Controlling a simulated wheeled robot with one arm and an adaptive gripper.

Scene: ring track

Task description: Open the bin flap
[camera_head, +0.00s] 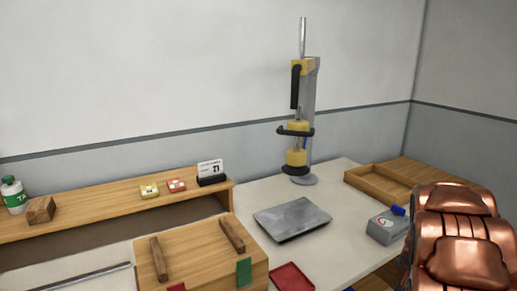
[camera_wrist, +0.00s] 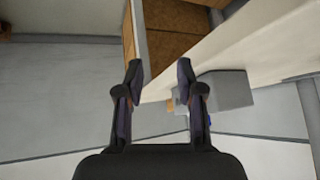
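I cannot make out a bin flap for certain in either view. In the wrist view, my gripper (camera_wrist: 158,75) is open, with its two dark fingers apart and nothing between them. A grey box-like body (camera_wrist: 226,91) shows just right of the right finger, beside a pale slab edge; I cannot tell whether it is the bin. In the head view, a wooden box (camera_head: 205,259) with two bar handles on its sloped top and red and green tabs stands at the front; whether it has a flap is unclear. My gripper does not show in the head view.
The white tabletop (camera_head: 343,180) carries a grey plate (camera_head: 292,218), a column stand (camera_head: 308,105), a wooden tray (camera_head: 373,187), a grey device with a blue part (camera_head: 386,230) and a red tray (camera_head: 291,278). A wooden shelf (camera_head: 105,208) holds small items. Brown panels (camera_wrist: 178,28) show beyond my fingers.

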